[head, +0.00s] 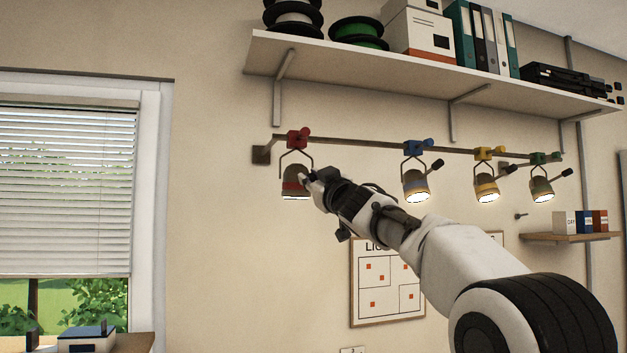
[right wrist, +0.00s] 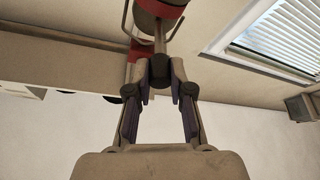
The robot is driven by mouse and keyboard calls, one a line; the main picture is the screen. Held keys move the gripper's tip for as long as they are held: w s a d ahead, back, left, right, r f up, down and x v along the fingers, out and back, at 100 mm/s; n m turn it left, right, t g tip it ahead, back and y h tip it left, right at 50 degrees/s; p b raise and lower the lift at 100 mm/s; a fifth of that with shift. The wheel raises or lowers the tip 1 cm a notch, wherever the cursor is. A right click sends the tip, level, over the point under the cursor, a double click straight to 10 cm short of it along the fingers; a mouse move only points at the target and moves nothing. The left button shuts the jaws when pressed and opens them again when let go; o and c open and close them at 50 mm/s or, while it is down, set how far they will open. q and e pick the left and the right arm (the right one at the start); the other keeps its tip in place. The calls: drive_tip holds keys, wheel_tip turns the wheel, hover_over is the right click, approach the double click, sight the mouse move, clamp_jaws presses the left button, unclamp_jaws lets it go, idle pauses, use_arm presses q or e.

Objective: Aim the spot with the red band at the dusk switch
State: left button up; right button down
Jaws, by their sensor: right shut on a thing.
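The spot with the red band (head: 295,184) hangs from a red clamp (head: 297,139) at the left end of the rail, its lit face pointing down. My right gripper (head: 312,182) is at its right side, shut on the spot's dark handle knob. In the right wrist view the knob (right wrist: 160,70) sits between the two fingertips, and the red-banded spot (right wrist: 163,7) shows at the top edge, partly cut off. I cannot make out which thing is the dusk switch. My left gripper is not in view.
Spots with a blue (head: 415,186), a yellow (head: 486,186) and a green band (head: 541,187) hang further right on the rail (head: 360,144). A loaded shelf (head: 370,75) is above. A small shelf (head: 570,237) holds boxes at right. A window (head: 65,190) is at left.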

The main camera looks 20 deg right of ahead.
drive_tip(key=shift+w+f, duration=0.15)
drive_tip(key=shift+f, duration=0.15)
drive_tip(key=c, duration=1.2)
unclamp_jaws()
drive_tip(key=shift+c, duration=0.2)
drive_tip(key=shift+o, duration=1)
drive_tip(key=shift+w+f, duration=0.1)
drive_tip(key=shift+w, duration=0.15)
drive_tip(key=shift+w+f, duration=0.15)
drive_tip(key=shift+w, duration=0.3)
drive_tip(key=shift+s+r, duration=0.2)
drive_tip(key=shift+s, duration=0.6)
drive_tip(key=v, duration=1)
drive_tip(key=shift+s+d+f, duration=0.15)
drive_tip(key=shift+f, duration=0.35)
